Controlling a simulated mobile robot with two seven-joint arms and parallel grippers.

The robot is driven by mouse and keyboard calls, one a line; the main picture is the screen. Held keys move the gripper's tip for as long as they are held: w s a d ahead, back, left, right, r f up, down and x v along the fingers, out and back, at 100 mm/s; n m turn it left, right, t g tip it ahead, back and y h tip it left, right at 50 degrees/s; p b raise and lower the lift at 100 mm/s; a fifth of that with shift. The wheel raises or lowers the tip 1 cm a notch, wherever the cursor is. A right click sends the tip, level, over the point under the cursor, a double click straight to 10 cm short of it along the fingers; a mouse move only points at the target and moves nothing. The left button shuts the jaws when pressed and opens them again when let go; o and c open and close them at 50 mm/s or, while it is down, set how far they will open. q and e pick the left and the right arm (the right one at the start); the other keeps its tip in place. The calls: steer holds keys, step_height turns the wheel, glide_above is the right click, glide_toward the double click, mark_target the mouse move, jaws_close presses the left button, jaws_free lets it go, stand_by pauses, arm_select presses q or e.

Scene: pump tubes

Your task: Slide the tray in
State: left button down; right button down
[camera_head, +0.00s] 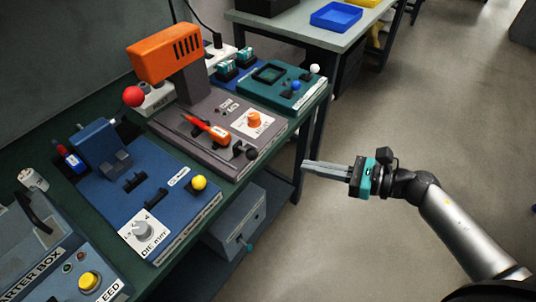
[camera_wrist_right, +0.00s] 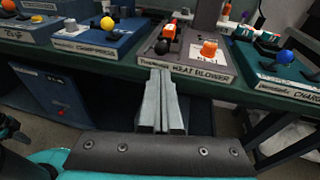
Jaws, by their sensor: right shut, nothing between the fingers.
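The grey heat blower station (camera_head: 178,140) has an orange blower head (camera_head: 163,59) raised over its left part. A red-orange piece (camera_head: 207,130) lies on its top, with a black knob (camera_head: 251,154) near the front edge. These look like parts of the tray, but I cannot tell its outline. The knob also shows in the right wrist view (camera_wrist_right: 162,47). My right gripper (camera_head: 306,167) is shut and empty, out in front of the bench edge and apart from the station. In the wrist view its fingers (camera_wrist_right: 160,74) point toward the station's front. My left gripper is not in view.
A blue station (camera_head: 199,213) with a yellow knob stands on the near side. A teal station (camera_head: 285,97) with a blue knob stands on the far side. A box (camera_head: 238,221) sits under the bench. The floor (camera_head: 400,130) by my right arm is clear.

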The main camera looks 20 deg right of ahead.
glide_toward(229, 133)
steer(key=s+f, duration=0.3)
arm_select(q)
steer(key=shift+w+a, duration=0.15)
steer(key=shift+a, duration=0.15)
arm_select(e)
steer(key=shift+s+r, duration=0.15)
steer(key=shift+s, duration=0.1)
